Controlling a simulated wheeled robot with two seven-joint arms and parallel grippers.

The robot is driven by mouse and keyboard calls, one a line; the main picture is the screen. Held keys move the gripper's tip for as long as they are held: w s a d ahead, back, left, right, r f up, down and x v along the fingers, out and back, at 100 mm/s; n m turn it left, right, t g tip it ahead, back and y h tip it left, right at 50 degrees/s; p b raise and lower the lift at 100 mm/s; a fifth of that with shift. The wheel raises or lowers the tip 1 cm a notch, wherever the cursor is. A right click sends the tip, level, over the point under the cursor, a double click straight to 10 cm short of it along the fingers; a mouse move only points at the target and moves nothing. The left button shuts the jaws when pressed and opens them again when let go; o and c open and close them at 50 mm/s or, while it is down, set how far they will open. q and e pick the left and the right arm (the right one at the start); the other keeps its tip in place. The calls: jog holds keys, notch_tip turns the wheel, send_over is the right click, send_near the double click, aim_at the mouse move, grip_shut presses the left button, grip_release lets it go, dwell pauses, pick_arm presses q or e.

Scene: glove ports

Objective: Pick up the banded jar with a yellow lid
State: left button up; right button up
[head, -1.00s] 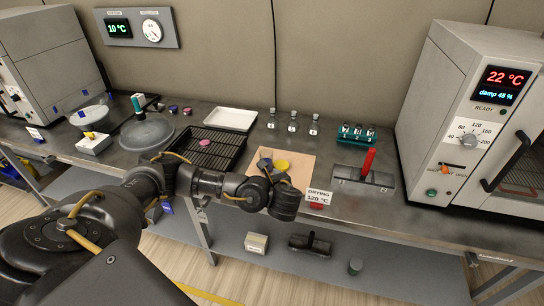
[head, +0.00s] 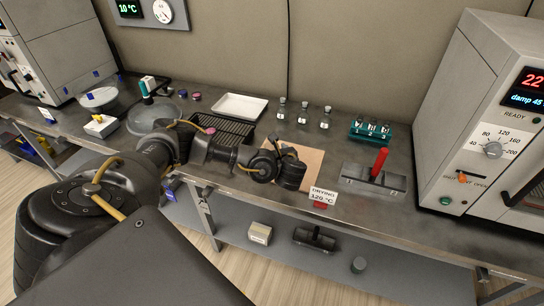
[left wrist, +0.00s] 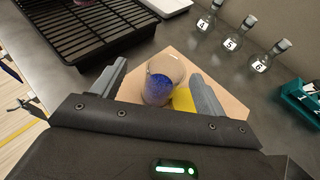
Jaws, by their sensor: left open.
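In the left wrist view a clear glass jar (left wrist: 160,85) with blue contents stands on the tan board (left wrist: 225,98). A flat yellow piece (left wrist: 183,99), possibly a lid, shows beside the jar's lower right; I cannot tell whether they touch. No band is clear on the jar. My left gripper (left wrist: 160,70) is open, with one finger on each side of the jar in that view; contact is not visible. In the head view my left gripper (head: 280,168) is over the board and hides the jar and the yellow piece. My right gripper is not in view.
A black rack (head: 222,130) lies left of the board, with a white tray (head: 240,106) behind. Several numbered flasks (head: 303,114) stand behind. A teal vial rack (head: 371,129) and a red-handled grey tool (head: 374,176) are right. A drying sign (head: 322,195) is at the front edge.

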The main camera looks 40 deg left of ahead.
aim_at(270, 144)
pick_arm(q)
jog(key=shift+w+a, duration=0.15)
jog(key=shift+w, duration=0.05)
jog(key=x, duration=0.1)
jog(key=p+x, duration=0.1)
jog(key=x, duration=0.1)
jog(key=shift+w, duration=0.45)
jog(key=shift+w+a+f+p, duration=0.25)
jog(key=shift+a+f+p, duration=0.05)
jog(key=shift+a, duration=0.15)
jog(key=shift+c, duration=0.8)
jog(key=c, duration=1)
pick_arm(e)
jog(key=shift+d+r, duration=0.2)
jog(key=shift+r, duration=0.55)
